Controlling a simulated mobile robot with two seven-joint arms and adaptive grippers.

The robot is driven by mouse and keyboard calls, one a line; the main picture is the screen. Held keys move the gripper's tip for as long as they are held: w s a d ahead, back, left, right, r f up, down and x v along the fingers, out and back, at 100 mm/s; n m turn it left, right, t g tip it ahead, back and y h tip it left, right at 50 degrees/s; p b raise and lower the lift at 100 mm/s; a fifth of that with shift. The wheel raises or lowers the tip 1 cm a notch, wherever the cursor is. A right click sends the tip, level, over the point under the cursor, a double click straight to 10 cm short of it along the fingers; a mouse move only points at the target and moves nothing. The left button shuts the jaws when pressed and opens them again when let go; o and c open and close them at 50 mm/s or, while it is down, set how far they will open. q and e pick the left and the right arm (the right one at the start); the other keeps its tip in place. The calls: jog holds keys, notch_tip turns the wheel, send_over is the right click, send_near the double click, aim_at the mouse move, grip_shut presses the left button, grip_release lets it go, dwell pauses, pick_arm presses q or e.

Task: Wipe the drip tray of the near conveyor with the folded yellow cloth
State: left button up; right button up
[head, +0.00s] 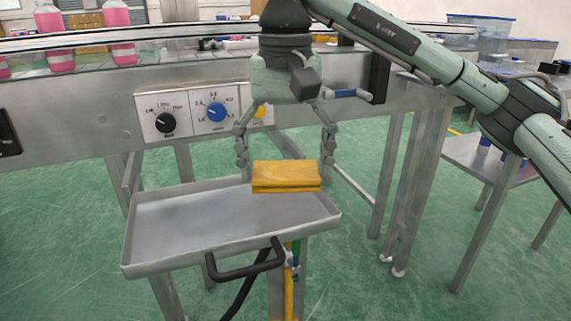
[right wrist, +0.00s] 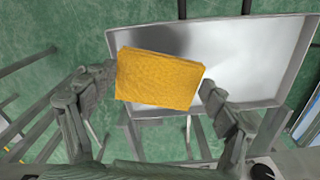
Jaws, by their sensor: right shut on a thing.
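The folded yellow cloth (head: 286,177) is held between the two fingers of my right gripper (head: 285,174), over the back right part of the drip tray. In the right wrist view the cloth (right wrist: 158,80) lies flat between the fingertips and overlaps one side rim of the tray (right wrist: 285,60). It appears to be above the tray floor; the exact gap cannot be told. The grey metal drip tray (head: 190,222) has raised rims and a dark handle (head: 245,265) at its front. Its bare floor looks clean and shiny. My left gripper is not in view.
The near conveyor (head: 75,100) runs behind the tray, with a knob panel (head: 190,112) on its side and pink bottles (head: 118,30) on top. A blue-handled lever (head: 345,93) is right of my gripper. A metal side table (head: 475,160) stands at right.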

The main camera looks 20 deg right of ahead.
notch_tip(320, 180, up, 3)
jog(key=p, duration=0.3)
dwell(0.4)
